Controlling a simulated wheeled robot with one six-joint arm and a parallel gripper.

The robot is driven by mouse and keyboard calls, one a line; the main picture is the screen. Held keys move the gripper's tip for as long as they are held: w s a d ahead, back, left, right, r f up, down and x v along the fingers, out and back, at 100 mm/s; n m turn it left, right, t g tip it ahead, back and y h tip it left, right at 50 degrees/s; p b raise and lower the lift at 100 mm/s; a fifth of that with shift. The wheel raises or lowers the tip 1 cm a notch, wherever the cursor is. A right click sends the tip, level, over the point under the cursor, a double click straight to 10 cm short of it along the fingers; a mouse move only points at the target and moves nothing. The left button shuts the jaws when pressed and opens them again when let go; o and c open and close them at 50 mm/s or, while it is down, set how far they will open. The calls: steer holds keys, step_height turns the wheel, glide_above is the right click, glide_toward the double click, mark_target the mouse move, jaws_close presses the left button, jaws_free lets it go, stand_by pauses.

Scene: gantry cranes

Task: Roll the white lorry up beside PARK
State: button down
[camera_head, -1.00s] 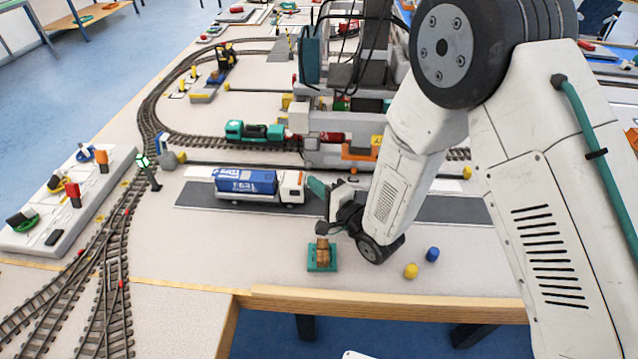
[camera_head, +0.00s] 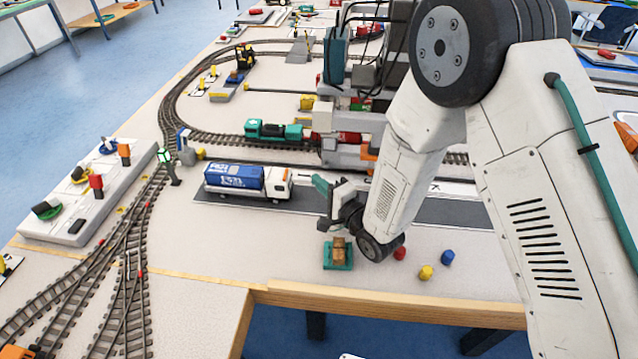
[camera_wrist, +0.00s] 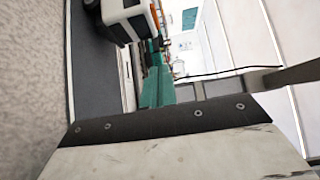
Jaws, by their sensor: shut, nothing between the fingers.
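The white lorry (camera_head: 278,183) has a white cab facing right and a blue container on its back. It stands near the left end of the dark grey road strip (camera_head: 232,204). My gripper (camera_head: 319,184), with teal fingers, is shut and empty just right of the cab's front, low over the road. In the wrist view the cab (camera_wrist: 124,20) is at the top, close to the teal fingers (camera_wrist: 157,86); I cannot tell whether they touch. I cannot read the word PARK anywhere; part of a pale strip with dark lettering (camera_head: 433,187) shows behind my arm.
A teal block with a brown load (camera_head: 338,254) and red (camera_head: 400,253), yellow (camera_head: 426,272) and blue (camera_head: 447,257) pegs stand near the table's front edge. Tracks with a green engine (camera_head: 272,131) and the crane lie behind the road. A signal post (camera_head: 167,163) stands left.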

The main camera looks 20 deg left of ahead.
step_height(320, 180, up, 5)
steer(key=s+a, duration=0.1)
steer(key=a, duration=0.5)
steer(key=s+a, duration=0.1)
steer(key=a, duration=0.6)
steer(key=s+a, duration=0.1)
steer(key=a, duration=0.6)
